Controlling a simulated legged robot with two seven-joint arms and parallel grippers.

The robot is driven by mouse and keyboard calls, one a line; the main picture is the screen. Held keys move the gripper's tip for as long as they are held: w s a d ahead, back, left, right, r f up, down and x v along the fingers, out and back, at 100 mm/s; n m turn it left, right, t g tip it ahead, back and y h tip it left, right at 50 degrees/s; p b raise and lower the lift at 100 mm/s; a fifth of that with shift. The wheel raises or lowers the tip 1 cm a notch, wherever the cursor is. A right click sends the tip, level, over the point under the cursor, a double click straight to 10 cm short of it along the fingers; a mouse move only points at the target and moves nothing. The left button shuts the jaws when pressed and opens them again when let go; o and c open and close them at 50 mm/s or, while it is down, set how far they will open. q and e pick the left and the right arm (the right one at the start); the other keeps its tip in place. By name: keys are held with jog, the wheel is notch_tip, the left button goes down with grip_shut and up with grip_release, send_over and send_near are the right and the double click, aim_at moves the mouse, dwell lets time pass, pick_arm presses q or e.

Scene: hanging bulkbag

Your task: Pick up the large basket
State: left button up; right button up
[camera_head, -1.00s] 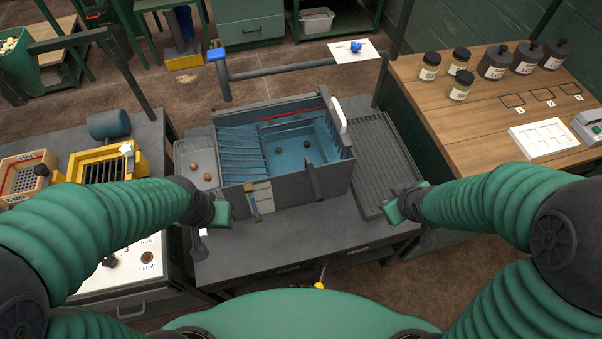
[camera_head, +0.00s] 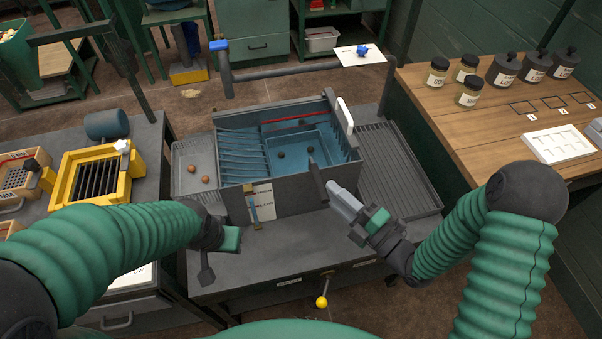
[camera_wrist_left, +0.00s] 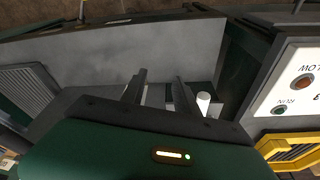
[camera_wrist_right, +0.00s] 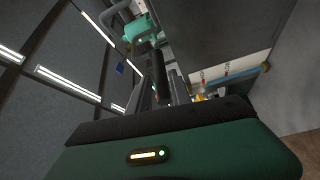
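No thing is marked as the large basket, and I cannot tell which one it is. A grey open box (camera_head: 285,195) with a blue inside stands mid-table, with slanted slats and small dark balls in it. A dark upright bar (camera_head: 318,186) rises at its front wall. My right gripper (camera_head: 338,194) points at this bar; in the right wrist view its fingers (camera_wrist_right: 163,90) are apart, with a dark bar (camera_wrist_right: 159,70) in line between them. Contact is unclear. My left gripper (camera_head: 232,240) is near the box's front left corner; its fingers (camera_wrist_left: 158,90) are apart and empty.
A tray with brown balls (camera_head: 190,165) lies left of the box, a ribbed drainboard (camera_head: 400,185) right. A yellow slotted box (camera_head: 66,190) and a tan crate (camera_head: 18,183) stand on the left bench. Jars (camera_head: 438,72) stand on the wooden table (camera_head: 440,115).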

aim_at(316, 173)
jog(key=x, duration=0.4)
jog(key=w+d+x, duration=0.1)
jog(key=x, duration=0.2)
jog(key=shift+f+p, duration=0.2)
jog(key=shift+p, duration=0.1)
jog(key=shift+w+a, duration=0.15)
jog(key=shift+a, duration=0.1)
grip_shut()
jog(key=shift+d, duration=0.1)
dwell(0.7)
